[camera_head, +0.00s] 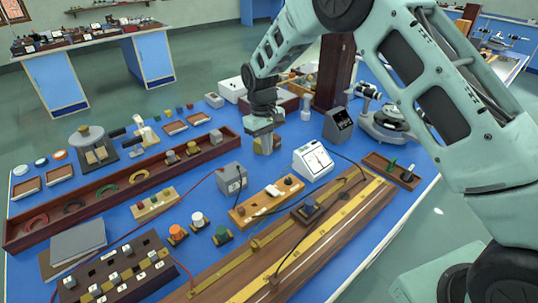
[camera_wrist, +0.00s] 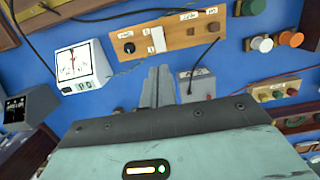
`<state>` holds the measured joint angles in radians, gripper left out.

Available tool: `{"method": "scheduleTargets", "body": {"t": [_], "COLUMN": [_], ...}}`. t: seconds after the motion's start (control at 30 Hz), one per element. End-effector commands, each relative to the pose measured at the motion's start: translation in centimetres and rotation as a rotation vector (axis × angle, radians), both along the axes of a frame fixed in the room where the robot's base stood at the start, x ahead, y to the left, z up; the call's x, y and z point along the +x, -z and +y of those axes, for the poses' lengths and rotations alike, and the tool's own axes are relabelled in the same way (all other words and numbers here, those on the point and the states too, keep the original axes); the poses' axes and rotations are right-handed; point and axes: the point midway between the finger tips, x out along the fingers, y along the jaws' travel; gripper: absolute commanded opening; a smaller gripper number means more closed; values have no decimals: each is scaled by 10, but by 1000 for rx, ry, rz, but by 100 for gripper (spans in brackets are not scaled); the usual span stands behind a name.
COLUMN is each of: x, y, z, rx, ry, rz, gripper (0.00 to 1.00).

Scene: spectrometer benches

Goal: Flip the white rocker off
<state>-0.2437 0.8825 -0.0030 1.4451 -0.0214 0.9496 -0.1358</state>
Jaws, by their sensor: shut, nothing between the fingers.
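The white rocker (camera_head: 273,190) sits on a wooden board (camera_head: 247,212) in the middle of the blue bench, between dark knobs. In the wrist view the rocker (camera_wrist: 157,39) is a pale upright block near the top centre, with a white label beside it. My gripper (camera_head: 263,143) is above the bench, behind the board in the head view, apart from the rocker. In the wrist view the fingers (camera_wrist: 158,84) are together and empty, pointing toward the board. Which way the rocker is tipped is too small to tell.
A white dial meter (camera_head: 313,160) stands right of the board and a grey box (camera_head: 231,178) with a lead stands left. Coloured knobs (camera_head: 178,233) stand in front-left. A long wooden rail with a yellow scale (camera_head: 330,226) lies in front. Thin cables cross nearby.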

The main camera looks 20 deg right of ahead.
Motion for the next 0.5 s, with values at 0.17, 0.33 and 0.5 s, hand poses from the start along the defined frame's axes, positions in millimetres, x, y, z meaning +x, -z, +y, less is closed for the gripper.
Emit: {"method": "scheduleTargets", "body": {"t": [0.17,0.33,0.5], "x": [-7,-10,-10], "y": [-7,-3,-1], "z": [-6,-9,-9], "rx": [-2,-2,-1], "ry": [0,0,0], "rz": [2,1,1], "gripper": [0,0,0]}}
